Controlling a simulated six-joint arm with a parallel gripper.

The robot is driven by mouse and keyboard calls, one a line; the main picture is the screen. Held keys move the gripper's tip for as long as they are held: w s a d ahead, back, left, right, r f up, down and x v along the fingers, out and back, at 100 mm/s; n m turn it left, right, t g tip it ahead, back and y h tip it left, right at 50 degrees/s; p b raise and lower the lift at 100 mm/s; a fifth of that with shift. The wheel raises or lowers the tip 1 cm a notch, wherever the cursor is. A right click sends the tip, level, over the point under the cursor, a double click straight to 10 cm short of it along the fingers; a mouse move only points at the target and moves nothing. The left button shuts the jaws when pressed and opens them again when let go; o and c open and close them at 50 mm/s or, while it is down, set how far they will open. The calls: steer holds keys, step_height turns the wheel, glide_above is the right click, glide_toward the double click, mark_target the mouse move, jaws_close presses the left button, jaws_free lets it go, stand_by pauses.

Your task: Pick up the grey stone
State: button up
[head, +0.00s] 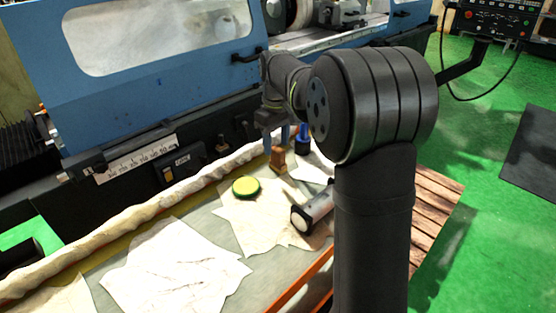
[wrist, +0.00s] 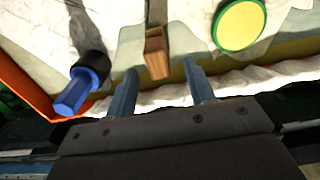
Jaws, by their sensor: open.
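I cannot make out a grey stone for certain in either view. My gripper (head: 276,146) is open and points down over the table, with its two blue-grey fingers apart. In the wrist view its fingertips (wrist: 160,70) lie either side of a small brown wooden block (wrist: 156,52), which appears between and just beyond them. The block also shows below the fingers in the head view (head: 278,161). I cannot tell whether the fingers touch it. The gripper holds nothing that I can see. My arm hides part of the table's right side.
A yellow-and-green disc (head: 246,187) lies on paper left of the block. A blue-and-black piece (head: 302,140) stands behind right. A black-and-white cylinder (head: 312,210) lies near the table's front edge. A rolled cloth (head: 150,208) runs along the back, before the blue grinder (head: 150,80).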

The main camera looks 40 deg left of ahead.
mark_target(278, 159)
step_height(278, 159, down, 6)
steer(key=shift+w+d+f, duration=0.15)
steer(key=shift+f, duration=0.1)
jaws_close()
stand_by(0.3)
